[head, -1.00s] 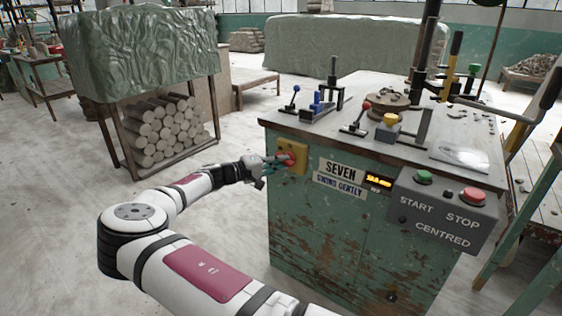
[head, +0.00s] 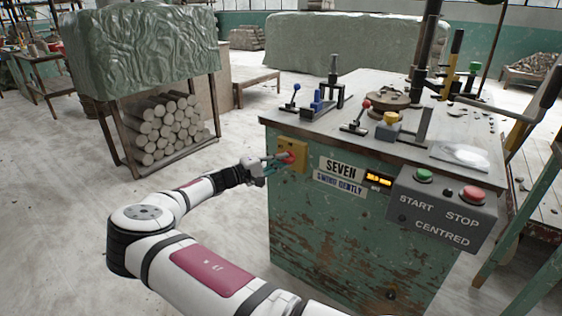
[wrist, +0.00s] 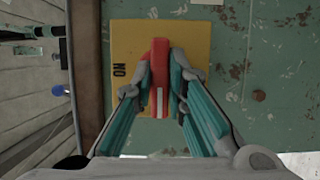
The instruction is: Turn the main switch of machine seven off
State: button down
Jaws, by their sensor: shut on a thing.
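The main switch is a red handle (wrist: 159,75) with a white mark near its lower end, on a yellow plate (wrist: 130,48) in the wrist view. The plate reads ON, sideways, left of the handle. The handle stands lengthwise up the wrist picture, not pointing at ON. My gripper (wrist: 160,82) is shut on the handle, one teal-padded finger on each side. In the head view the red handle (head: 290,157) and yellow plate (head: 293,146) sit at the left of machine seven's green front (head: 330,225); my gripper (head: 275,159) reaches them from the left. Other plate lettering is hidden.
The SEVEN label (head: 341,168), a lit display (head: 378,180) and a grey box (head: 440,205) with green START and red STOP buttons are to the right. Levers (head: 320,100) stand on the machine's top.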

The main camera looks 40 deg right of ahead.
jog(key=c, duration=1.6)
grip_release()
jog(key=shift+a, duration=0.15)
jog(key=a, duration=1.1)
jog(key=shift+w+a, duration=0.3)
jog(key=shift+a, duration=0.1)
jog(key=shift+f, duration=0.1)
